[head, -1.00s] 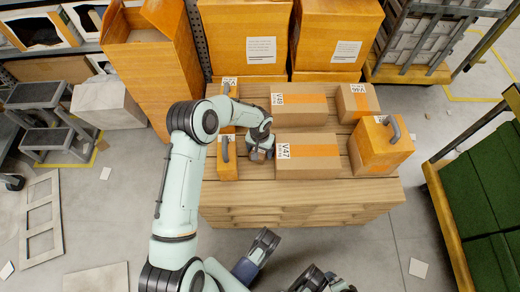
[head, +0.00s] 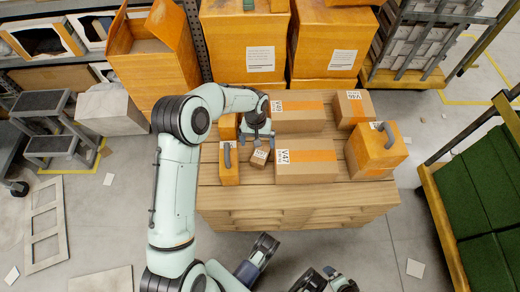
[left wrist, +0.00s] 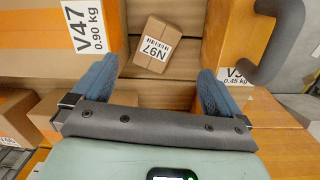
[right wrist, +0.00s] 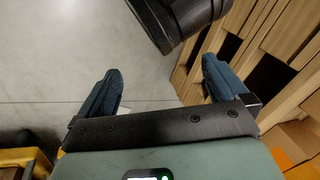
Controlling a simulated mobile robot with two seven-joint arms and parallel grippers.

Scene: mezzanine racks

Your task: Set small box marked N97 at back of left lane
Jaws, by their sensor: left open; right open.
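The small box marked N97 (head: 260,157) is a brown carton. It lies slightly turned on the wooden deck (head: 240,198), in the gap between the orange handled box (head: 229,163) on its left and the V47 carton (head: 306,166) on its right. My left gripper (head: 258,137) is open and empty above and just behind it. In the left wrist view the N97 label faces me; the box (left wrist: 157,44) sits ahead of and between the spread fingers, apart from both. My right gripper (right wrist: 161,70) is open and empty over the floor. No lane markings can be made out.
Behind stand the V49 carton (head: 298,115), another orange box (head: 228,126) and tall orange boxes (head: 245,45). The V46 carton (head: 353,107) and a handled orange box (head: 376,148) are at right. The deck's front strip is bare.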

